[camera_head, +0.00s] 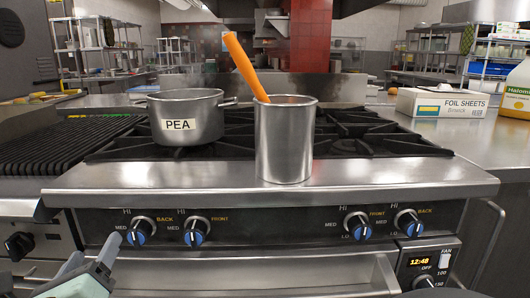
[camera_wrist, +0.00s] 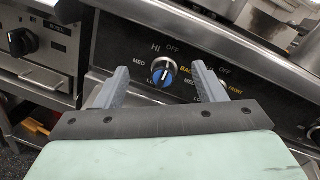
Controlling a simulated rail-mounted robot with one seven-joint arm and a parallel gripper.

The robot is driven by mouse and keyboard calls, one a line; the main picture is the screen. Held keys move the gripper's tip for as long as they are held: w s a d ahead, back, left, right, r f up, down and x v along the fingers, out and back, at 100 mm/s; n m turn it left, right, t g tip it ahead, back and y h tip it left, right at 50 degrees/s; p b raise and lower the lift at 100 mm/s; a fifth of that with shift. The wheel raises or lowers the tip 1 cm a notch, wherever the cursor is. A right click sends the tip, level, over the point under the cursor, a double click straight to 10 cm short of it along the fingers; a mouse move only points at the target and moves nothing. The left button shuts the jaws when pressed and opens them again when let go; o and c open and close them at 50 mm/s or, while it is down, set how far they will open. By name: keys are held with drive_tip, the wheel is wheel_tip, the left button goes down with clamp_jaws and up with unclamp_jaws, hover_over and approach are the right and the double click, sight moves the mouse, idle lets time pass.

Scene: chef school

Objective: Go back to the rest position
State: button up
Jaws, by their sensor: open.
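My gripper (camera_head: 91,262) is at the lower left of the head view, in front of the stove's control panel. In the wrist view its two grey fingers (camera_wrist: 157,82) are spread apart with nothing between them. A blue stove knob (camera_wrist: 163,72) with HI, MED and LO marks shows beyond the gap between the fingers. I cannot tell whether a finger touches the panel. The same panel carries several blue knobs (camera_head: 195,231) in the head view.
A steel container (camera_head: 286,145) with an orange-handled utensil (camera_head: 245,66) stands at the stove's front edge. A foil sheets box (camera_head: 443,103) and a yellow-labelled jug (camera_head: 517,90) stand on the right counter. A grill (camera_head: 45,150) is at left.

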drive_tip(key=w+d+r+n+g+y+p, duration=0.1)
drive_tip(key=w+d+r+n+y+p, duration=0.1)
drive_tip(key=w+r+n+p, duration=0.35)
drive_tip(key=w+d+r+n+g+y+p, duration=0.1)
drive_tip(key=w+d+r+n+y+p, duration=0.2)
drive_tip(key=r+p, duration=0.45)
drive_tip(key=w+d+r+n+g+h+p, duration=0.2)
drive_tip(key=w+d+r+n+g+p, duration=0.2)
drive_tip(key=d+r+n+p, duration=0.75)
drive_tip(key=s+d+r+n+g+h+p, duration=0.2)
drive_tip(key=s+d+n+g+p, duration=0.1)
drive_tip(key=d+p, duration=0.6)
drive_tip(key=s+d+r+n+g+h+p, duration=0.2)
drive_tip(key=s+d+g+h+p, duration=0.1)
drive_tip(key=d+p, duration=0.6)
drive_tip(key=s+d+r+n+g+h+p, duration=0.2)
drive_tip(key=s+d+r+n+g+p, duration=0.15)
drive_tip(key=s+d+p, duration=0.55)
drive_tip(key=shift+m+g, duration=0.35)
drive_tip(key=shift+g, duration=0.1)
drive_tip(key=f+b, duration=0.1)
drive_tip(key=b, duration=0.1)
drive_tip(key=s+d+f+b, duration=0.1)
drive_tip(key=f, duration=0.1)
drive_tip(key=d+f+b, duration=0.1)
drive_tip(key=f+b, duration=0.1)
drive_tip(key=shift+s+d+f+b, duration=0.1)
drive_tip(key=shift+s+d+b, duration=0.1)
drive_tip(key=shift+s+b, duration=0.15)
